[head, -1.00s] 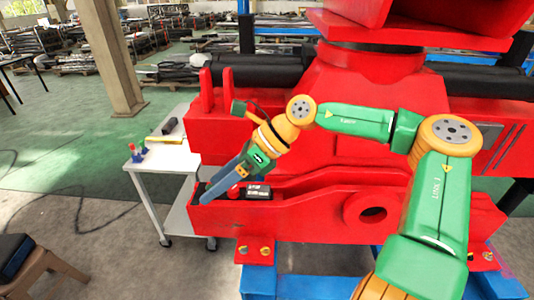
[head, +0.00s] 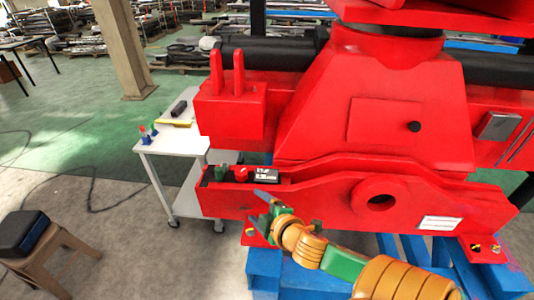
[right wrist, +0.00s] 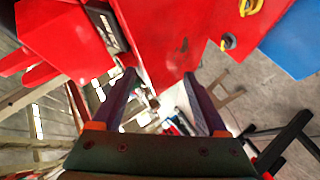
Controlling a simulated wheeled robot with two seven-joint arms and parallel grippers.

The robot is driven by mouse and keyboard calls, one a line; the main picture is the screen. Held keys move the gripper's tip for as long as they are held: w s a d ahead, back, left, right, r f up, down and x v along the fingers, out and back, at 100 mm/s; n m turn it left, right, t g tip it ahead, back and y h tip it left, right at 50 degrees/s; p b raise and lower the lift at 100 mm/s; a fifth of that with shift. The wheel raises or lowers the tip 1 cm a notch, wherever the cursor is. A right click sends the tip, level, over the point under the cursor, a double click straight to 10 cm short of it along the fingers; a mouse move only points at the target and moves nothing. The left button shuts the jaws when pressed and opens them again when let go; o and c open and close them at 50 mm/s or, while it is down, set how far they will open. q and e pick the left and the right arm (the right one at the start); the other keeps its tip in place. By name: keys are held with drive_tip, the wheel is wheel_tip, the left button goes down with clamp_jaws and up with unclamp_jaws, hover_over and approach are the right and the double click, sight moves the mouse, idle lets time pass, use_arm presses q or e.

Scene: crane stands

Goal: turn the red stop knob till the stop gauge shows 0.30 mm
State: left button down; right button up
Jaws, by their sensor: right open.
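The red stop knob (head: 241,173) sits in the open pocket at the left end of the lower red beam (head: 330,190). Right beside it is the stop gauge (head: 267,175), a small black box with a pale display too small to read surely. A dark box, likely the same gauge (right wrist: 106,27), shows at the upper left in the right wrist view. My right gripper (head: 258,208) is open and empty, in front of the beam and below the knob, apart from it. Its two fingers (right wrist: 162,95) have nothing between them. My left gripper is out of view.
A small dark green part (head: 221,171) stands left of the knob in the pocket. Two red upright prongs (head: 228,75) rise behind it. A white cart (head: 175,145) stands left of the beam, and a stool (head: 45,240) is at the lower left. Blue supports (head: 265,275) are underneath.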

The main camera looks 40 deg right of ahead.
drive_tip(key=s+a+f+m+g+y, duration=0.1)
drive_tip(key=s+a+f+m+g, duration=0.5)
drive_tip(key=s+f, duration=0.5)
drive_tip(key=shift+s+a+f+m+g, duration=0.15)
drive_tip(key=shift+s+a+m+g, duration=0.4)
drive_tip(key=shift+a, duration=0.45)
drive_tip(key=shift+w, duration=0.1)
drive_tip(key=s+a+r+m+g+y, duration=0.1)
drive_tip(key=s+a+r+g+y, duration=0.1)
drive_tip(key=s+a, duration=0.2)
wheel_tip(320, 180, down, 18)
drive_tip(key=s+b, duration=0.1)
drive_tip(key=b, duration=0.2)
drive_tip(key=s+d+f+g+b, duration=0.1)
drive_tip(key=s+d+f+g, duration=0.1)
drive_tip(key=s+f, duration=1.1)
drive_tip(key=shift+d+f+h+b, duration=0.2)
drive_tip(key=shift+f+h+b, duration=0.1)
drive_tip(key=shift+f, duration=0.1)
